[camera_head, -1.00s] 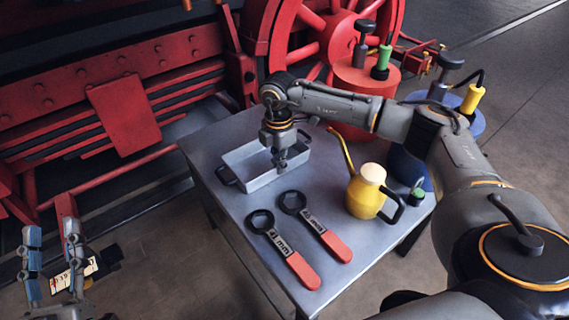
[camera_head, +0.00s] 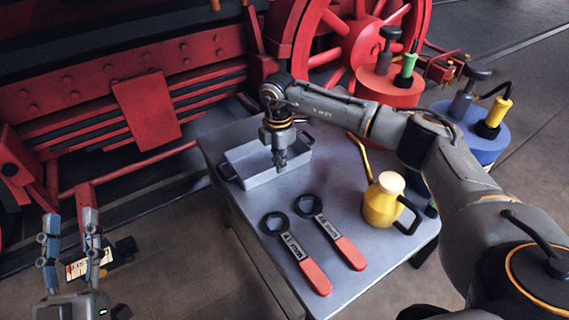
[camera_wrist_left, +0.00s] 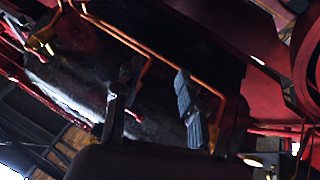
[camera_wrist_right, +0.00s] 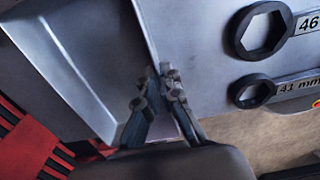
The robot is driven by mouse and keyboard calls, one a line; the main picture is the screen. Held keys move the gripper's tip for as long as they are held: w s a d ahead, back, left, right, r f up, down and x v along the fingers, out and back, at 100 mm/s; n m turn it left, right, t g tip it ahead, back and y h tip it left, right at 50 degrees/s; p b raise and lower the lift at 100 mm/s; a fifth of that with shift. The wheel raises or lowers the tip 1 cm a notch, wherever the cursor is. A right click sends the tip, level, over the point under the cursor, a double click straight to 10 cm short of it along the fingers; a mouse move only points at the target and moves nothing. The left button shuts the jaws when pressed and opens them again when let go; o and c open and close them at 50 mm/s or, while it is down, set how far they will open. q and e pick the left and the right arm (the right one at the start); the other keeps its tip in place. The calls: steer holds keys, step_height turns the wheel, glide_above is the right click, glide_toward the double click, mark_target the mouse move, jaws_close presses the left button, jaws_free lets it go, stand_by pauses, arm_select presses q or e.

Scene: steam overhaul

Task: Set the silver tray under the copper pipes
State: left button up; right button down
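The silver tray (camera_head: 285,178) is an open rectangular pan with dark end handles, over the back left of the grey table. My right gripper (camera_head: 279,160) points down at its near wall. In the right wrist view, my right gripper's fingers (camera_wrist_right: 157,80) are closed together on the tray's rim (camera_wrist_right: 143,30). I cannot tell whether the tray is touching the table. My left gripper (camera_head: 66,232) is open and empty, left of the table; its fingers (camera_wrist_left: 152,105) stand apart. Thin copper pipes (camera_wrist_left: 130,42) run across the dark machinery in the left wrist view.
Two red-handled wrenches (camera_head: 297,255) and a yellow oil can (camera_head: 382,202) sit on the table (camera_head: 338,190). Red locomotive frame and wheel (camera_head: 345,40) stand behind.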

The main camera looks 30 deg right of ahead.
mark_target(268, 161)
steer(key=shift+w+a+f, duration=0.15)
steer(key=shift+w+a, duration=0.25)
steer(key=shift+a, duration=0.1)
arm_select(q)
steer(key=shift+s+r+t, duration=0.35)
steer(key=shift+r+t, duration=0.15)
steer(key=shift+r, duration=0.15)
arm_select(e)
steer(key=shift+w+a, duration=0.65)
steer(key=shift+w, duration=0.05)
arm_select(q)
steer(key=shift+w+f+g+y, duration=0.15)
steer(key=shift+w+f+g, duration=0.25)
steer(key=shift+f, duration=0.3)
steer(key=shift+w+f+g+y, duration=0.15)
steer(key=shift+w+f+g, duration=0.1)
steer(key=shift+f+g, duration=0.35)
steer(key=shift+w+a+f+g+p, duration=0.15)
steer(key=shift+f+g, duration=0.1)
steer(key=shift+f, duration=0.25)
steer(key=shift+w+d+f+g+p, duration=0.1)
steer(key=shift+f+g+p, duration=0.15)
steer(key=shift+f, duration=0.2)
steer(key=shift+w+a+f+g+p, duration=0.1)
steer(key=shift+f+g, duration=0.2)
steer(key=shift+f, duration=0.2)
